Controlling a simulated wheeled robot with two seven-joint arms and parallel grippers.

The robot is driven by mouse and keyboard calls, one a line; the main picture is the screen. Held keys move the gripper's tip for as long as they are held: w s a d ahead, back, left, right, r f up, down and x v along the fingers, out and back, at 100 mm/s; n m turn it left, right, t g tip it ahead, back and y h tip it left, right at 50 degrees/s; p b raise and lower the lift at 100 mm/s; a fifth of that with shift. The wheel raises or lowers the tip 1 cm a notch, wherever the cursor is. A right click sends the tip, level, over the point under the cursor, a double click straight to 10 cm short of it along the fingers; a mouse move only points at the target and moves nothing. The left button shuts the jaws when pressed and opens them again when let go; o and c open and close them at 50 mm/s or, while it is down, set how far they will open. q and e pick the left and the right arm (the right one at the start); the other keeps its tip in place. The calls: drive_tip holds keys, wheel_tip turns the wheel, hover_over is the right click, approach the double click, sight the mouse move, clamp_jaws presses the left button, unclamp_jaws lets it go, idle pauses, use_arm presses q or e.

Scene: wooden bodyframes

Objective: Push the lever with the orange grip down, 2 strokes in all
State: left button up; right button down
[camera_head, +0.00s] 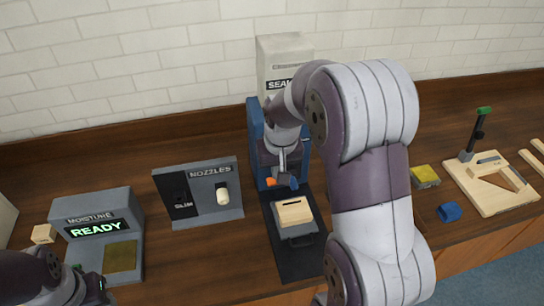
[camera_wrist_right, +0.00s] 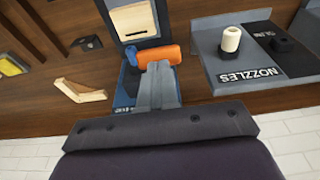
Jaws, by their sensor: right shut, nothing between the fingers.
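The orange grip (camera_head: 271,182) of the lever shows low in front of the blue press frame (camera_head: 255,120) in the head view. In the right wrist view the orange grip (camera_wrist_right: 160,54) lies just beyond my fingertips. My right gripper (camera_head: 283,176) is shut and empty, at the grip; its fingertips (camera_wrist_right: 156,70) appear to overlap or touch the grip, but contact is not certain. The rest of the lever is mostly hidden by my gripper and arm. My left arm shows at the lower left; its fingertips are not clearly visible.
A wooden block (camera_head: 294,212) sits on a grey holder on the dark base plate (camera_head: 300,262). The NOZZLES panel (camera_head: 225,205) stands left of it, the READY moisture box (camera_head: 70,215) farther left. A wooden frame (camera_head: 490,195), blue block (camera_head: 449,212) and yellow sponge (camera_head: 424,175) lie right.

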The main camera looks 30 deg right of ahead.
drive_tip(key=shift+r, duration=0.15)
wheel_tip(320, 180, up, 6)
drive_tip(key=p, duration=0.5)
drive_tip(key=shift+r+p, duration=0.2)
drive_tip(key=shift+p, duration=0.2)
drive_tip(key=shift+f, duration=0.2)
drive_tip(key=shift+f+b, duration=2.6)
drive_tip(key=shift+f, duration=0.65)
drive_tip(key=shift+r+p, duration=2.95)
drive_tip(key=shift+r, duration=0.4)
wheel_tip(320, 180, up, 5)
drive_tip(key=p, duration=0.4)
